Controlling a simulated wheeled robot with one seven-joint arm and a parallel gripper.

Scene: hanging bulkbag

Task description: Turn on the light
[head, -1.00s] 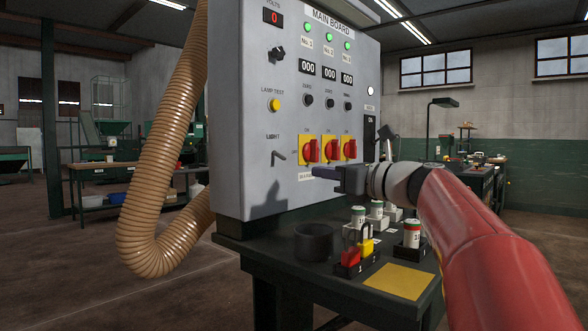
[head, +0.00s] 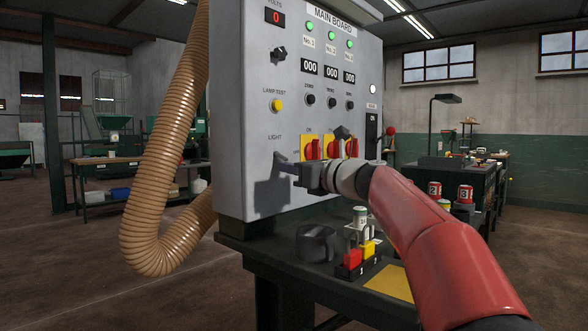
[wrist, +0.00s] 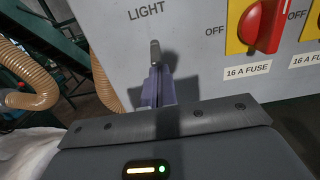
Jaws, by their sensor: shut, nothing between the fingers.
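The grey main board (head: 235,110) carries a LIGHT label with a small metal toggle lever (wrist: 154,52) below it. In the head view, the lever is largely hidden by my gripper (head: 281,165). My gripper is shut and empty, at the panel face just under the LIGHT label. In the wrist view, the purple fingertips (wrist: 155,86) sit right below the lever, in line with it. I cannot tell whether they touch it.
Red rotary fuse switches (head: 313,149) on yellow plates are close to the right of my gripper. A yellow lamp test button (head: 277,105) is above. A ribbed hose (head: 150,200) hangs at left.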

